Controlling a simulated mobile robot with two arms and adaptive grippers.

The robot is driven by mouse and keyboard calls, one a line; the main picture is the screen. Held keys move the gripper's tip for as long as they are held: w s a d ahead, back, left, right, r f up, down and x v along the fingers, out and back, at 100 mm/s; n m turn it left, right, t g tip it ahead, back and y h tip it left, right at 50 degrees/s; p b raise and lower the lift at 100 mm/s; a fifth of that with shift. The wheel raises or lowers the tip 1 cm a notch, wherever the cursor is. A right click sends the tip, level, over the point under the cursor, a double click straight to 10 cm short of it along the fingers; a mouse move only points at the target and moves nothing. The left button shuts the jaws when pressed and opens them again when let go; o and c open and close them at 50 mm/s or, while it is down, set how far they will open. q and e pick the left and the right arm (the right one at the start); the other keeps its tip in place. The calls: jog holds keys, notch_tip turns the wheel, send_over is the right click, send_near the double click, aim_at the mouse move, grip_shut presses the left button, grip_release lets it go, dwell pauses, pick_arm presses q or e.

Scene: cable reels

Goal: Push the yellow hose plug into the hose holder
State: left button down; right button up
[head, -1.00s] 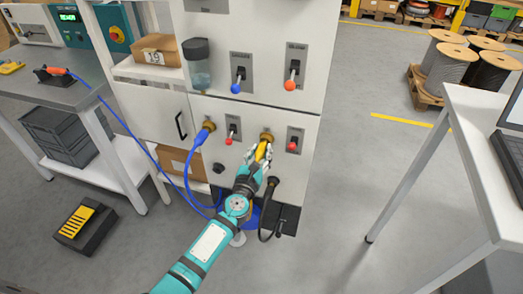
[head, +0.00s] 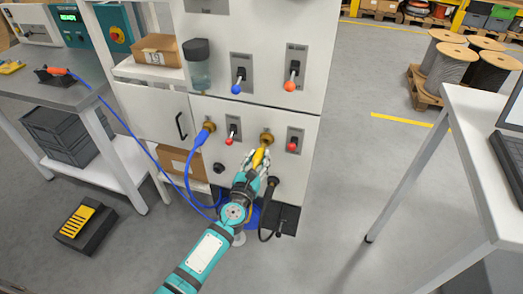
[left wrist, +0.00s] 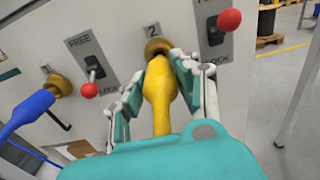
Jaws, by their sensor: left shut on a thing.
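The yellow hose plug (head: 258,157) is held between the fingers of my left gripper (head: 255,162), in front of the panel. In the left wrist view the yellow plug (left wrist: 159,92) points at the brass hose holder (left wrist: 156,47) marked 2, between the fingertips of my left gripper (left wrist: 159,76). Its tip is at the mouth of the holder; I cannot tell how far inside it is. The brass holder (head: 266,138) also shows in the head view. My right gripper is out of view.
A blue plug (head: 201,138) sits in the brass holder to the left. Lever switches with red knobs stand on both sides, one (left wrist: 89,90) left and one (left wrist: 230,20) right. A black hose (head: 273,210) hangs below. A white table (head: 480,150) stands at right, with free floor between.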

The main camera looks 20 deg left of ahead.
aim_at(254, 168)
pick_arm(q)
jog(key=shift+s, duration=1)
jog(key=shift+s, duration=0.55)
jog(key=shift+s+a, duration=0.15)
jog(key=shift+s, duration=2.25)
